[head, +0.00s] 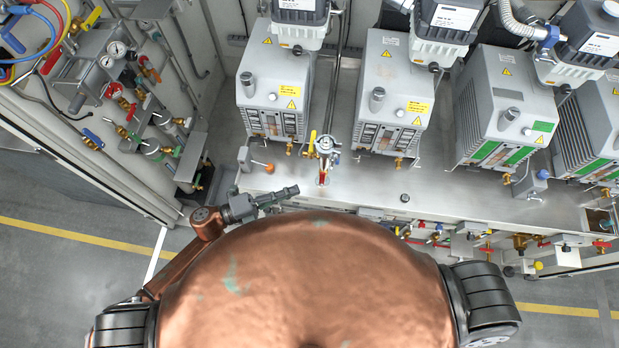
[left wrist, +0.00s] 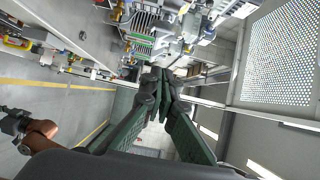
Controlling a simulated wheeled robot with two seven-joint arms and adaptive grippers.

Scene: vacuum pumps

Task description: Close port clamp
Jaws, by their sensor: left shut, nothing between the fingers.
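A small silver clamp fitting (head: 325,146), with a yellow lever on its left and a red part below, stands upright on the metal bench between the two left pumps. It looks like the port clamp, but whether it is closed is too small to tell. My left gripper (head: 292,192) is shut and empty in the head view, below and left of the fitting, apart from it. Its shut fingers also show in the left wrist view (left wrist: 166,76). In that view a copper arm link of mine with a dark end, perhaps my right gripper (left wrist: 14,122), shows at the left edge.
Several grey pumps (head: 275,85) stand in a row along the bench (head: 420,185). A small orange-handled valve (head: 264,166) sits left of the fitting. Gauges and hoses (head: 108,60) crowd the left wall. Valves line the bench's front edge.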

